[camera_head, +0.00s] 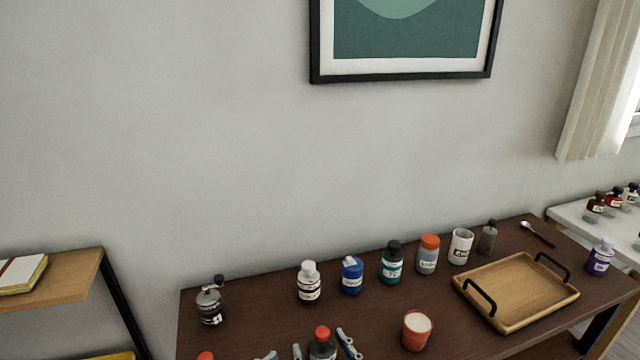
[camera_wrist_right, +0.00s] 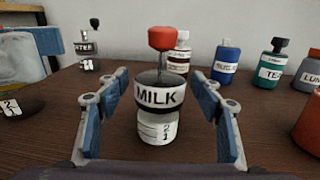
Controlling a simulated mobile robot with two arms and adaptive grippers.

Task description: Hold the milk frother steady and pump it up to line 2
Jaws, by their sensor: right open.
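The milk frother (camera_wrist_right: 157,95) stands upright on the brown table, with a red knob raised on a rod, a dark lid, a MILK label and marks 1 and 2 below. It also shows at the bottom of the head view (camera_head: 322,348). My right gripper (camera_wrist_right: 158,118) is open, its blue-padded fingers on either side of the frother with gaps. It also shows in the head view (camera_head: 322,344). A blue-padded finger at the wrist view's left edge seems to be my left gripper (camera_wrist_right: 46,40); its opening is hidden. Beside it, a dark-and-white item (camera_wrist_right: 14,106) shows marks 2 and 1.
Several bottles and jars line the back, including a blue one (camera_head: 352,276) and a teal one (camera_head: 391,264). A red cup (camera_head: 417,332) stands right of the frother. A wooden tray (camera_head: 508,322) lies further right. A grey grinder (camera_head: 210,304) stands back left.

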